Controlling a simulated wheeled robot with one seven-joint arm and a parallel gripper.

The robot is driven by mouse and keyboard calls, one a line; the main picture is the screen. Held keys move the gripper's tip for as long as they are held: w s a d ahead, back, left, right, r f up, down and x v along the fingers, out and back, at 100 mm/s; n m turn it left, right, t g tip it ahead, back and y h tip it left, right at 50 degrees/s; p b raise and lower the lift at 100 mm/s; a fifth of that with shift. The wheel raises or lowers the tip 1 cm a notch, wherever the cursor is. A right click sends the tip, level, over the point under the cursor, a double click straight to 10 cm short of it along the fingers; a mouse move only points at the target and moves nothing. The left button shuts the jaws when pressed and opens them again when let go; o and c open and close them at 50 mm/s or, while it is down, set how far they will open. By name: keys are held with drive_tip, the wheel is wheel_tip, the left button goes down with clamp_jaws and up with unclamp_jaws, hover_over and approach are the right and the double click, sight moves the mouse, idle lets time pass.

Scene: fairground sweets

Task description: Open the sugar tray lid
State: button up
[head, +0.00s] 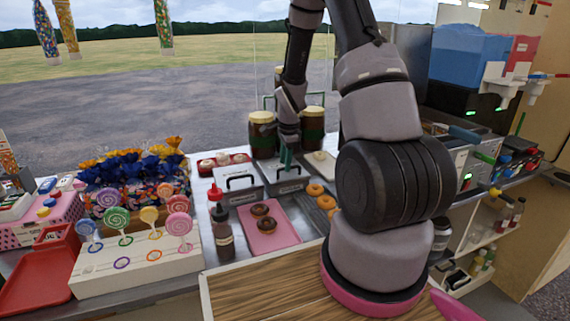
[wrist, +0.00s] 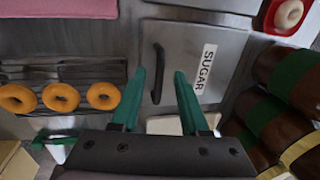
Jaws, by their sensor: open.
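The sugar tray lid (wrist: 222,40) is a closed grey metal lid with a white SUGAR label (wrist: 206,68) and a black bar handle (wrist: 158,75). In the head view the lid (head: 290,187) is on the counter, partly covered by my gripper (head: 286,157). In the wrist view my gripper (wrist: 160,74) has two green fingers, open and empty. The handle shows between the fingertips; I cannot tell how much height separates them.
A second lidded metal tray (head: 240,197) stands to the left. A pink board (head: 287,235) with chocolate doughnuts lies in front. Plain doughnuts (wrist: 60,97) sit on a rack beside the sugar tray. Brown-and-green jars (head: 262,140) stand close behind.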

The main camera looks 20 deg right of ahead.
drive_tip(key=shift+w+f, duration=0.1)
drive_tip(key=shift+f, duration=0.4)
clamp_jaws()
idle(1.2)
